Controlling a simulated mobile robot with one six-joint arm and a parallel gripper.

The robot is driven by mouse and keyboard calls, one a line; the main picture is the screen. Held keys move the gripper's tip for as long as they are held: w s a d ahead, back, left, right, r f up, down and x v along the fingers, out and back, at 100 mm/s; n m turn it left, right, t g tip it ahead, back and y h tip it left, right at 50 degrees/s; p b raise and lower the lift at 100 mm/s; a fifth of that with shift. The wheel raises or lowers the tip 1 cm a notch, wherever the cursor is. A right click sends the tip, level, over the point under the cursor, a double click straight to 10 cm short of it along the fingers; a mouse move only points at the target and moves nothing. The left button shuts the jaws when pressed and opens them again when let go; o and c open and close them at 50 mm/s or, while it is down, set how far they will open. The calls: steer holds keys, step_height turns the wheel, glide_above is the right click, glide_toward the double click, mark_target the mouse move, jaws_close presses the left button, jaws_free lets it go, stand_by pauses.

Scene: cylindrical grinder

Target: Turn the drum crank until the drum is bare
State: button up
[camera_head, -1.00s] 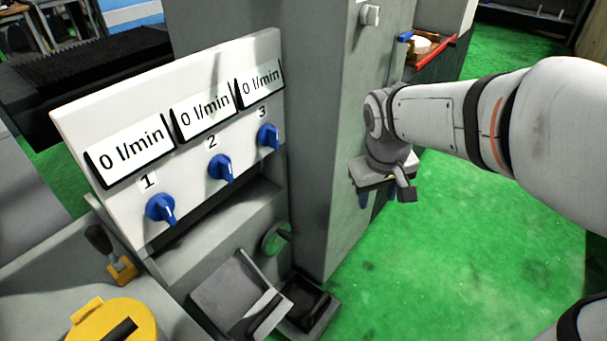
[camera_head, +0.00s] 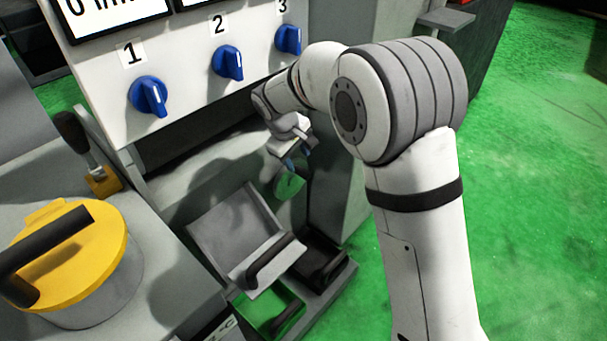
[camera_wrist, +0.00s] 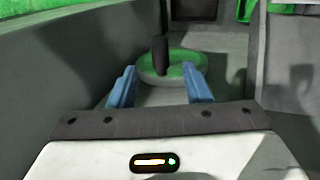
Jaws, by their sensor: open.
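The drum crank shows in the wrist view as a round disc (camera_wrist: 172,68), green on its face with a grey rim. Its dark upright handle (camera_wrist: 160,54) stands between and just beyond my fingertips, apart from them as far as I can see. In the head view the green disc (camera_head: 289,187) sits low in the machine, just below my gripper (camera_head: 298,164). My gripper is open, its two blue fingers on either side of the handle in the wrist view (camera_wrist: 160,72). The drum itself cannot be made out, so I cannot tell how covered it is.
A white panel (camera_head: 110,100) with blue knobs (camera_head: 228,62) stands above left of my gripper. A yellow lid (camera_head: 70,250) is at lower left. Green floor at right is open.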

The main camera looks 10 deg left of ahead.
mark_target(303, 171)
steer(key=b+x, duration=0.2)
steer(key=x, duration=0.4)
steer(key=shift+w+d+f+b, duration=0.1)
steer(key=shift+f+b, duration=0.2)
steer(key=shift+f, duration=0.05)
steer(key=shift+r, duration=0.1)
steer(key=shift+c, duration=0.5)
jaws_close()
